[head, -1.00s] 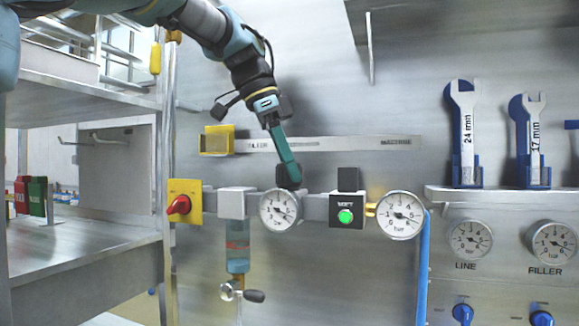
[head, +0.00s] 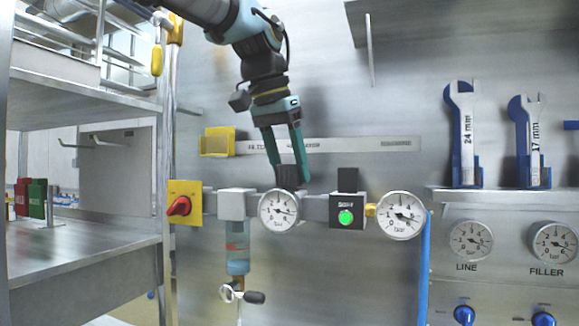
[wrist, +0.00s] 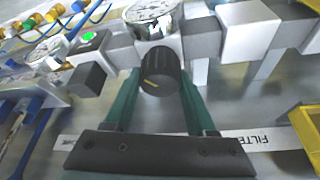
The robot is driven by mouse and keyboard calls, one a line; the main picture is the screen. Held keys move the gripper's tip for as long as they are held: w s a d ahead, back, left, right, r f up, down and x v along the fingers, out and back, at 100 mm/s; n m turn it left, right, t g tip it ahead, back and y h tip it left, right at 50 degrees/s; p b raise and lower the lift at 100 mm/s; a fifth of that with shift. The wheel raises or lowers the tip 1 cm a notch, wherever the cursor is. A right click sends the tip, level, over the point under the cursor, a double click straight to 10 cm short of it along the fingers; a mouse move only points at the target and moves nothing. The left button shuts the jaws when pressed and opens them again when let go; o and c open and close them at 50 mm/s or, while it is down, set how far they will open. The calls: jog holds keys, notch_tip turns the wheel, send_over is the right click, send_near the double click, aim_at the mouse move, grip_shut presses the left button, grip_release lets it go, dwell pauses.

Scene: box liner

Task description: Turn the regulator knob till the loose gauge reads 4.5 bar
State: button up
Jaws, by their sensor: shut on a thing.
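The black regulator knob (head: 289,177) stands on top of the silver air line, just above a round gauge (head: 279,210). In the wrist view the knob (wrist: 157,72) shows a yellow pointer mark. My gripper (head: 287,172) reaches down from above, its two green fingers on either side of the knob and shut on it. Another round gauge (head: 401,215) sits at the line's right end on a brass fitting; its needle points right and slightly down. No label shows which gauge is the loose one, and the exact readings are too small to tell.
A red knob on a yellow plate (head: 180,204) and a clear bowl (head: 237,250) are left of the gauge. A black block with a green button (head: 346,217) is to the right. LINE (head: 471,241) and FILLER (head: 553,243) gauges are on the right panel, below wrenches.

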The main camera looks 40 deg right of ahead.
jog(key=n+t, duration=0.1)
jog(key=n, duration=0.1)
jog(key=n+t+y+p, duration=0.1)
jog(key=n, duration=0.2)
jog(key=shift+r+n, duration=0.1)
jog(key=shift+n, duration=0.2)
jog(key=shift+n+t+y+p, duration=0.5)
jog(key=shift+n+y+p, duration=0.2)
jog(key=shift+n, duration=1.5)
jog(key=o, duration=1.4)
jog(key=b+v, duration=0.1)
jog(key=v, duration=0.9)
jog(key=shift+r, duration=0.3)
